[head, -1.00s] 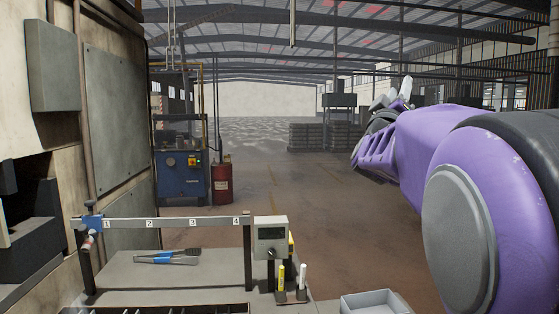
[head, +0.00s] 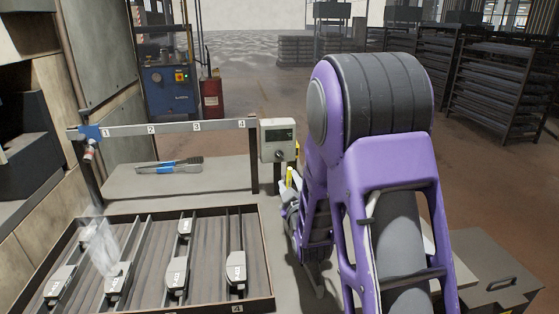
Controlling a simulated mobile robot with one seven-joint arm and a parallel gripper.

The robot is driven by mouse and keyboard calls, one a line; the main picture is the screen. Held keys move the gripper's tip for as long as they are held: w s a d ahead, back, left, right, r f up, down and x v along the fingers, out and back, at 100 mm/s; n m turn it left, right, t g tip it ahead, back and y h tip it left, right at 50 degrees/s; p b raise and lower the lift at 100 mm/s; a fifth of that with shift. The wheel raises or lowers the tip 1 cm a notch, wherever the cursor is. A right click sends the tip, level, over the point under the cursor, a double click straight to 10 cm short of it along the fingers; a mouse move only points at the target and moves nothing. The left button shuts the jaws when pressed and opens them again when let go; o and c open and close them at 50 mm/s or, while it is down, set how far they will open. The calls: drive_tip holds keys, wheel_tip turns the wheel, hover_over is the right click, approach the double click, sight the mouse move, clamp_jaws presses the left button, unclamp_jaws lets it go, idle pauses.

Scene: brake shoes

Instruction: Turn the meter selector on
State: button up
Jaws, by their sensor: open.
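The meter (head: 278,139) is a pale grey box with a small display, fixed at the right end of the numbered rail. A small dark selector knob (head: 280,155) shows low on its front; its setting is too small to read. My gripper (head: 289,206) is just below and right of the meter, apart from the knob. It is open and looks empty, largely hidden by my purple arm. The yellow marker (head: 289,176) beside it is partly covered.
The rail (head: 170,129) carries numbers 1 to 4 and a blue clamp (head: 90,132) at its left. A blue-handled brush (head: 170,166) lies on the grey plate below. A divided tray (head: 268,262) with several brake shoes is in front. A grey lidded box (head: 500,285) stands lower right.

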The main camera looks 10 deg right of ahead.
sight(280, 157)
drive_tip(key=w, duration=1.3)
drive_tip(key=shift+w, duration=0.2)
clamp_jaws()
